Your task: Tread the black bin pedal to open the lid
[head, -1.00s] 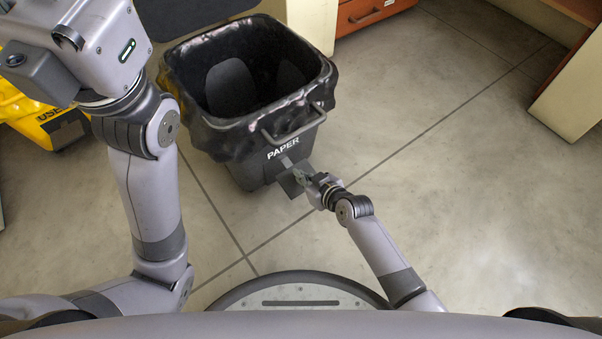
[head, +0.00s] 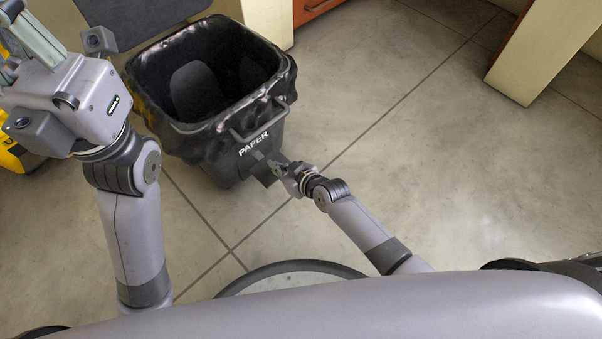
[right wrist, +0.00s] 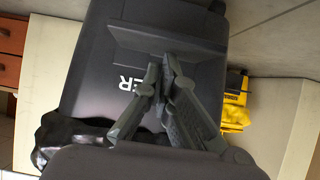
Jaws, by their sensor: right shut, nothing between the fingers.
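The black bin (head: 222,169), marked PAPER, stands on the floor in the upper middle of the head view, its liner folded over the rim. A dark panel that looks like its raised lid (head: 140,14) stands behind it, and the bin's mouth is open. The pedal (head: 266,178) sticks out low at the bin's front; it also shows in the right wrist view (right wrist: 165,38). My right gripper (head: 273,164) is shut and empty, its tips at the pedal. Whether they touch it is unclear. My left gripper (head: 25,45) is up at the far left, partly cut off.
A yellow bin (head: 14,152) stands left of the black one, partly behind my left arm. Cream cabinet sides (head: 262,20) and (head: 540,55) stand behind and at the upper right. The floor on the right is clear.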

